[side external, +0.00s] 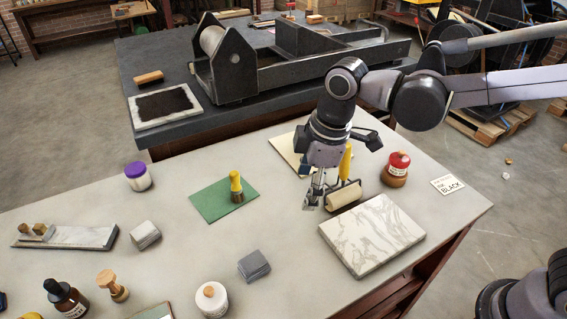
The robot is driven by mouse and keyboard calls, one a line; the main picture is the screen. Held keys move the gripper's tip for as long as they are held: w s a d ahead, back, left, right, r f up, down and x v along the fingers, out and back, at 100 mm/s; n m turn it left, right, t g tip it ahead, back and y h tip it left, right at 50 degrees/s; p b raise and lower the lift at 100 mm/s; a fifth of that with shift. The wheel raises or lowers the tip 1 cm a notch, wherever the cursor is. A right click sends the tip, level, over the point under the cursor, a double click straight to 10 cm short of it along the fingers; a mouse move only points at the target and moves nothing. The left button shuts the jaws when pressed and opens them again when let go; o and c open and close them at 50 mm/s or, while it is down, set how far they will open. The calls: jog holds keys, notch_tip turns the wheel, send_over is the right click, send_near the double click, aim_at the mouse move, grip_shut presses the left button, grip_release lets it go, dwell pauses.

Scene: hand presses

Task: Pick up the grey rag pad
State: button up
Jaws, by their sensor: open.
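Two small folded grey pads lie on the light tabletop. The darker grey rag pad (254,266) is at the front middle, and a paler grey pad (145,235) is farther left. I cannot tell for certain which one is the named rag pad. My gripper (316,198) is open and points down, behind and to the right of the darker pad and apart from both. It appears empty, beside a roller with a yellow handle (344,195); one finger is partly hard to make out.
A marble slab (372,235) lies right of the darker pad. A yellow-handled brush (236,187) stands on a green sheet (215,203). Bare tabletop lies between the pads.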

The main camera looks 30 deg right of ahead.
aim_at(253, 262)
jog(key=a+f+n, duration=0.2)
jog(key=a, duration=0.2)
jog(key=s+a+f+n+g, duration=0.1)
jog(key=a+f+n, duration=0.1)
jog(key=a, duration=0.2)
jog(key=a+f+n+g+h, duration=0.1)
jog(key=a+f+n, duration=0.1)
jog(key=a, duration=0.3)
jog(key=shift+s+a+f, duration=0.1)
jog(key=shift+s+f, duration=0.1)
jog(key=shift+f, duration=0.35)
notch_tip(253, 262, down, 5)
jog(key=shift+w+f, duration=0.2)
jog(key=shift+f, duration=1.15)
jog(key=shift+w+f, duration=0.2)
jog(key=shift+f, duration=1.1)
jog(key=c, duration=1.2)
